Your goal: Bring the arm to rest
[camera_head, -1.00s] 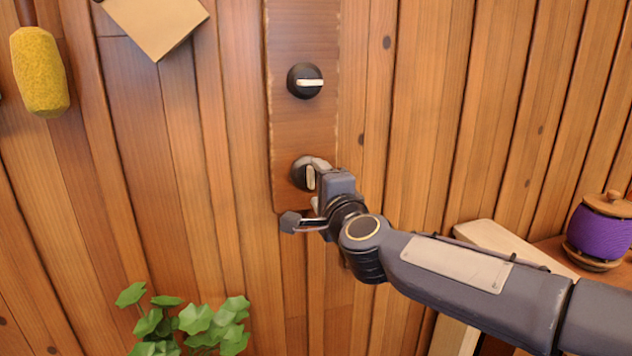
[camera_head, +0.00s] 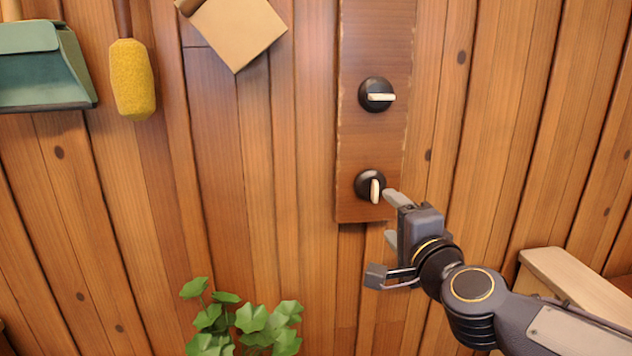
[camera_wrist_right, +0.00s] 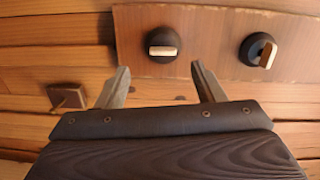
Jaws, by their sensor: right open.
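My right gripper (camera_head: 391,218) is open and empty, just below and to the right of the lower black knob (camera_head: 369,186). That knob's pale handle stands upright. The upper black knob (camera_head: 376,95) has its pale handle lying level. Both knobs sit on a dark wooden panel (camera_head: 372,140) on the wall. In the right wrist view, the two fingers (camera_wrist_right: 160,76) point toward the panel, with the lower knob (camera_wrist_right: 163,43) beyond the gap between them and apart from them. The upper knob (camera_wrist_right: 258,50) shows to the right. My left gripper is not in view.
A green plant (camera_head: 245,320) stands below, left of my right arm. A yellow brush (camera_head: 133,80), a green dustpan (camera_head: 42,65) and a tan square board (camera_head: 237,32) hang at upper left. A pale wooden edge (camera_head: 575,285) lies at right. A small brown block (camera_wrist_right: 67,97) projects from the wall.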

